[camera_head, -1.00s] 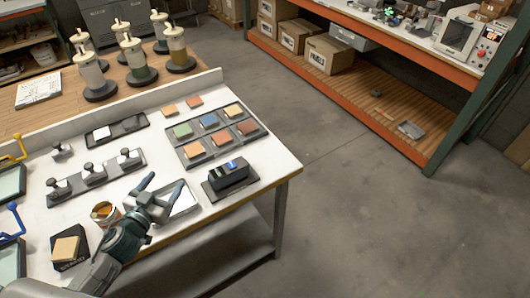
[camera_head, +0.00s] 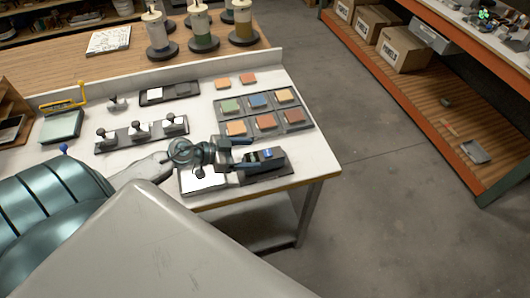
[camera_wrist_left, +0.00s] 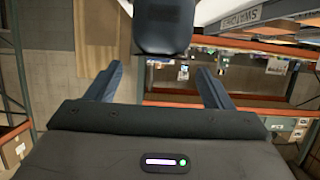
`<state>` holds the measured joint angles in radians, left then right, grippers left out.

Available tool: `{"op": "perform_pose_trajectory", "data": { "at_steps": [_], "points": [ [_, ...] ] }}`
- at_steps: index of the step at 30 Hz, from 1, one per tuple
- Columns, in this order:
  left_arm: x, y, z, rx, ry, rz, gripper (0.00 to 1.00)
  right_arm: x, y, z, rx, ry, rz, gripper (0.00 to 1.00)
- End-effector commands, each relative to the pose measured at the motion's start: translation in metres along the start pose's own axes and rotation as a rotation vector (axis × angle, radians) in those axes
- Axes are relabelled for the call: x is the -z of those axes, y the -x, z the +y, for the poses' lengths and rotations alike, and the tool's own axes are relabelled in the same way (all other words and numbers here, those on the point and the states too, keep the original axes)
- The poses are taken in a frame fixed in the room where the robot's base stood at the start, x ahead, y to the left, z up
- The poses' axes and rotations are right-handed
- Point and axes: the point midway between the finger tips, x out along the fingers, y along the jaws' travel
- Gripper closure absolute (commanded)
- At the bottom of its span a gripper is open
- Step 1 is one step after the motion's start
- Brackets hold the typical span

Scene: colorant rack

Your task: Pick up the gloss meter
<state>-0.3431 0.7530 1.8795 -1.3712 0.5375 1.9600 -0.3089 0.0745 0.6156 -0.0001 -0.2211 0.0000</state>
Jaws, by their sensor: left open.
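The gloss meter (camera_head: 266,157) is a small dark box with a blue screen. It rests on a dark flat pad (camera_head: 270,175) near the table's right front corner. My left gripper (camera_head: 243,154) is open, low over the table, just left of the meter, with its fingers pointing toward it. In the left wrist view, a dark rounded body, apparently the gloss meter (camera_wrist_left: 162,28), shows just ahead of the open gripper (camera_wrist_left: 158,78), centred between the two spread fingertips. Part of the meter's left end is hidden by the fingers in the head view. My right gripper is not in view.
A white-topped tray (camera_head: 203,180) lies under my left wrist. Behind the meter is a grey rack of coloured tiles (camera_head: 264,110). A row of knobbed tools (camera_head: 141,134) stands to the left. The table's right edge is close to the meter, with open floor beyond.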

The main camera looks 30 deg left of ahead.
Motion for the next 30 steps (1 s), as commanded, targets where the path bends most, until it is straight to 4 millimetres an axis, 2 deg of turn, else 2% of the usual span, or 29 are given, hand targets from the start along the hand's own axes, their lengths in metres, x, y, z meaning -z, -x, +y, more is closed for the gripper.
{"op": "perform_pose_trajectory", "data": {
  "at_steps": [6,16,21,28,30],
  "points": [
    [-0.002,-0.011,0.000,0.000,-0.001,0.001,0.25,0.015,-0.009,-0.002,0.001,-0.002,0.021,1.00],
    [-0.004,-0.048,0.001,0.002,0.000,0.005,0.25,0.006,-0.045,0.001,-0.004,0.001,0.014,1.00],
    [-0.002,-0.057,0.001,0.003,0.000,0.000,0.25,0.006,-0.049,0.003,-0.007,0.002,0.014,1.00],
    [-0.001,-0.057,0.001,0.003,0.001,-0.001,0.25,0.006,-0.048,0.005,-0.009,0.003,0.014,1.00],
    [-0.001,-0.057,0.001,0.003,0.001,-0.001,0.39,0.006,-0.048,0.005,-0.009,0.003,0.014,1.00]
  ]
}}
